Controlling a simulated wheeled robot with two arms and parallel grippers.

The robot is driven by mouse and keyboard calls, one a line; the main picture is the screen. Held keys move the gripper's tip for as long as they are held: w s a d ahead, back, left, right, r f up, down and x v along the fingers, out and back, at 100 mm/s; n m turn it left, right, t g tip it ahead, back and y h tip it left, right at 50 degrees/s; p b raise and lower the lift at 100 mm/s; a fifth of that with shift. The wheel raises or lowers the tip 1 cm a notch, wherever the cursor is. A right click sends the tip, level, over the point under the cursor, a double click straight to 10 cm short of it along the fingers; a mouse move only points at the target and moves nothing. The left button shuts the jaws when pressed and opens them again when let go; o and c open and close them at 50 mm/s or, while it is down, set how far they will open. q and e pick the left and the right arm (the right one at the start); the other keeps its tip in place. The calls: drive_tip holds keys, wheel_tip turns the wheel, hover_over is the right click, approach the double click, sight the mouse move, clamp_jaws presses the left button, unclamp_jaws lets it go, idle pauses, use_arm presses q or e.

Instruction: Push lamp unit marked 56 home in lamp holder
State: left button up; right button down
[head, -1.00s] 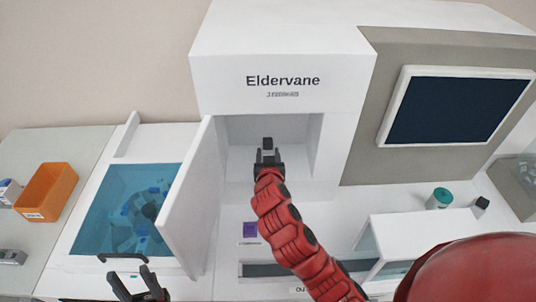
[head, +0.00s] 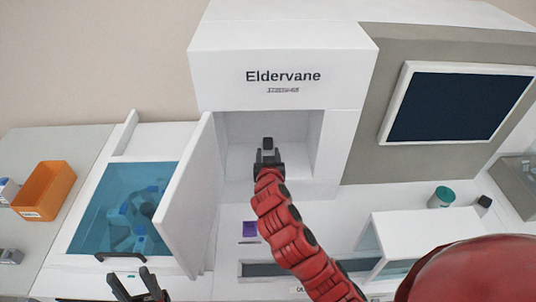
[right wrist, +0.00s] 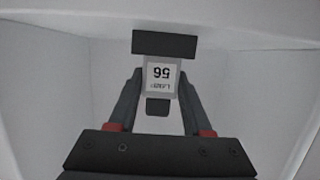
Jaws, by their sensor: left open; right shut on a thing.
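The lamp unit marked 56 (right wrist: 161,75) is a small light block with an upside-down label in the right wrist view. My right gripper (head: 268,152) is shut on it inside the white recess (head: 245,165) of the Eldervane machine. A wide dark block (right wrist: 164,43) sits at the far end of the lamp unit; it may be the lamp holder, and I cannot tell whether the two touch or how deep the unit sits. My left gripper (head: 128,274) is open and empty at the lower left, near the blue window's front edge.
A white door (head: 187,200) stands open left of the recess. Left of it is a blue window (head: 112,215) over moving parts. An orange bin (head: 45,190) stands far left. A dark screen (head: 458,104) and a teal-lidded jar (head: 441,197) are on the right.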

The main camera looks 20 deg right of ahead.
drive_tip(key=shift+f+b, duration=0.45)
drive_tip(key=shift+b, duration=0.15)
idle(0.7)
drive_tip(key=shift+c, duration=1.3)
unclamp_jaws()
drive_tip(key=shift+s, duration=0.1)
